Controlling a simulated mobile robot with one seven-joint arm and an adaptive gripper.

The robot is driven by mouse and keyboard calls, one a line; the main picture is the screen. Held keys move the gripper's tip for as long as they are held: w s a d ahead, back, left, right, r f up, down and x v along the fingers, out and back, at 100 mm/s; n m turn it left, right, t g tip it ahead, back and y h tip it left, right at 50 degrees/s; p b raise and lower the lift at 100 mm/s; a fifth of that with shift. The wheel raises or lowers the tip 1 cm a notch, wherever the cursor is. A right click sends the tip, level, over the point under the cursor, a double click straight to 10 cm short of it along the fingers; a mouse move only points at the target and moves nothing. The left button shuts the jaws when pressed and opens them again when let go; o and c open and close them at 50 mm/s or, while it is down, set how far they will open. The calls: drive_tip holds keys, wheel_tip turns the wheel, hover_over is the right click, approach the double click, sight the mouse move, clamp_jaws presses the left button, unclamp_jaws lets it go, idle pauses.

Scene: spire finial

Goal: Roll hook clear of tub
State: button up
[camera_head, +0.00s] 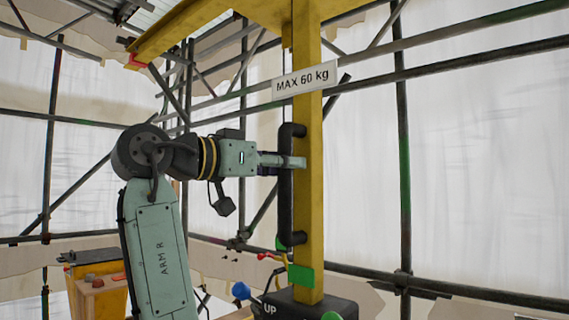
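A yellow post (307,120) stands upright right of centre, with a black vertical handle (285,205) on its left side. My gripper (292,162) is level with the upper part of the handle, reaching in from the left. A finger crosses in front of the handle; the far finger is hidden, so I cannot tell whether they are closed on it. A yellow overhead beam (190,30) runs from the post's top to the upper left, with a red piece (137,61) at its end. I cannot make out the hook or the tub.
A dark control box (305,306) marked UP sits at the post's foot, near a blue knob (241,290) and a green knob (331,316). A "MAX 60 kg" sign (304,79) is on the post. Scaffold tubes (404,180) surround the place. A yellow box (100,290) stands lower left.

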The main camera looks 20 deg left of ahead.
clamp_jaws()
idle(0.3)
